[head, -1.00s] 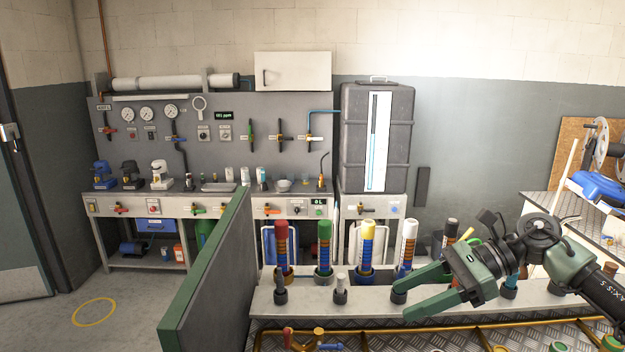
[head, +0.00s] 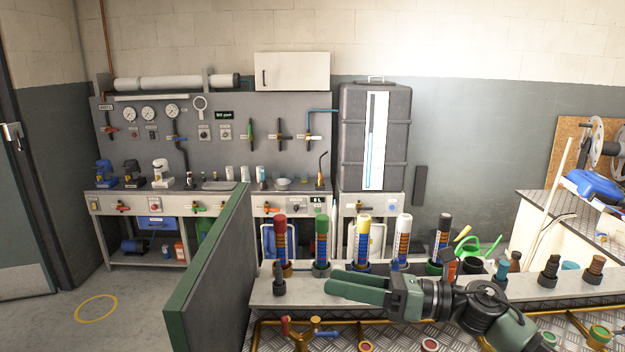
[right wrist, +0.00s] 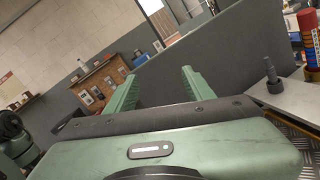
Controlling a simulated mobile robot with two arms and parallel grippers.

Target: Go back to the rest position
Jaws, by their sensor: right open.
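My right gripper (head: 357,288) reaches in from the lower right in the head view, low in front of the pale shelf. Its green fingers point left. In the right wrist view the two fingers (right wrist: 158,88) stand apart with nothing between them, facing the grey partition panel (right wrist: 232,55). My left gripper is not in view.
The green-edged partition (head: 208,275) stands left of the shelf (head: 262,290). Several coloured tubes, such as the red one (head: 281,240), stand along the shelf. A dark fitting (head: 279,280) is left of my fingers. Brass pipes (head: 262,325) run in front. Open floor (head: 60,300) lies left.

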